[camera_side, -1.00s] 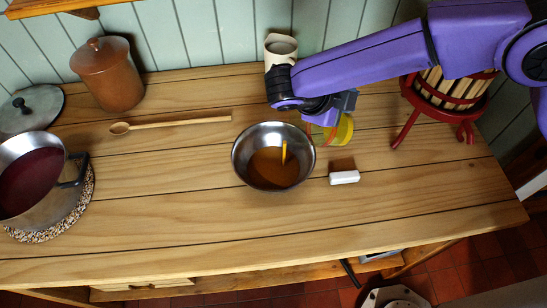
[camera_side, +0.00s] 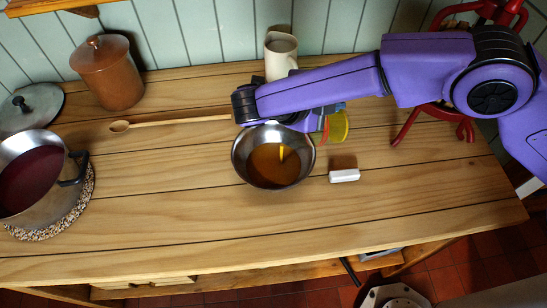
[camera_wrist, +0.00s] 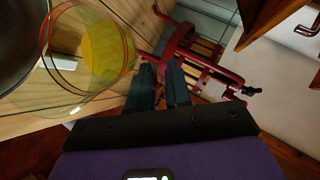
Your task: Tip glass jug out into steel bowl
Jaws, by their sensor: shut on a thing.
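The steel bowl (camera_side: 240,168) stands mid-table with orange liquid (camera_side: 270,165) inside. A bright yellow streak shows above the liquid; I cannot tell whether it is a pour or a reflection. The glass jug (camera_side: 337,126) is mostly hidden behind my arm at the bowl's back right. In the wrist view the clear jug (camera_wrist: 75,92) is tilted, its rim towards the bowl (camera_wrist: 14,40), with yellow at its far end. My gripper (camera_wrist: 162,68) is shut on the jug; in the side view its fingers are mostly hidden by my wrist.
A white block (camera_side: 344,176) lies right of the bowl. A cream pitcher (camera_side: 281,60) stands behind my arm. A wooden spoon (camera_side: 165,123), copper-brown canister (camera_side: 110,75) and pot of red liquid (camera_side: 45,205) are left. The front tabletop is clear.

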